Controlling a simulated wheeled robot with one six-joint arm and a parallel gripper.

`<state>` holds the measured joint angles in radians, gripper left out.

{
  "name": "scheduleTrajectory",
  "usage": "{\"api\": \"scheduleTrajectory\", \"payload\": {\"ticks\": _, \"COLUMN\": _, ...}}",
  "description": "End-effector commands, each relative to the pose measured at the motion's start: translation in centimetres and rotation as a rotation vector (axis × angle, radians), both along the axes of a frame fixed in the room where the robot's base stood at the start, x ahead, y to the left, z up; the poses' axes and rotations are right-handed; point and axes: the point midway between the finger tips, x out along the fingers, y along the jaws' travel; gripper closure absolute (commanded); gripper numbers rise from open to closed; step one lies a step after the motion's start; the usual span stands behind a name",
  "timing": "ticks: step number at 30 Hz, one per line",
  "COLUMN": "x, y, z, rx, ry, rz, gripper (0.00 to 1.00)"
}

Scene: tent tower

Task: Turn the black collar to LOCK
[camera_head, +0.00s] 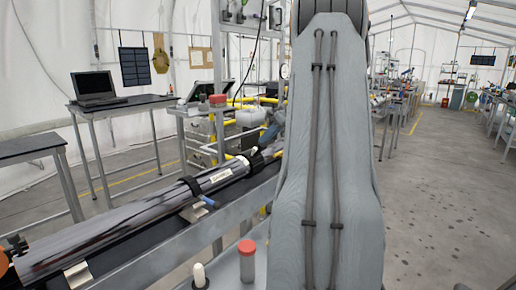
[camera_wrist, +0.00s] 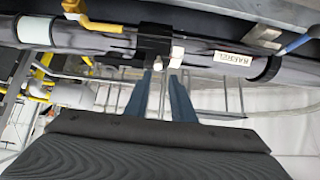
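The black collar (camera_wrist: 154,42) sits around a long dark tube (camera_wrist: 210,47) in the wrist view, with a small pale block (camera_wrist: 178,52) at its side. A small pale piece shows between the tips. No LOCK marking is readable.
The tube lies along a metal bench (camera_head: 150,262). A white label (camera_wrist: 236,58) and a black ring (camera_wrist: 268,69) are on it.

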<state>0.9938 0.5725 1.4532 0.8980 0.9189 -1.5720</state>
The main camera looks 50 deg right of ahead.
Motion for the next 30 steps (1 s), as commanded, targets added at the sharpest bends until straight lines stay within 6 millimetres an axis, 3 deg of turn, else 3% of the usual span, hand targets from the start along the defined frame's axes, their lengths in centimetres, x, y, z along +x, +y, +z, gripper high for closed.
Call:
{"api": "scheduleTrajectory", "payload": {"ticks": 18, "x": 5.0, "y": 0.0, "z": -4.9, "rx": -0.007, "ry": -0.007, "rz": 0.002, "gripper": 0.78}}
{"api": "scheduleTrajectory", "payload": {"ticks": 28, "x": 5.3, "y": 0.0, "z": -5.3, "rx": -0.009, "ry": -0.007, "rz": 0.001, "gripper": 0.78}}
{"api": "scheduleTrajectory", "payload": {"ticks": 30, "x": 5.3, "y": 0.0, "z": -5.3, "rx": -0.008, "ry": -0.007, "rz": 0.001, "gripper": 0.86}}
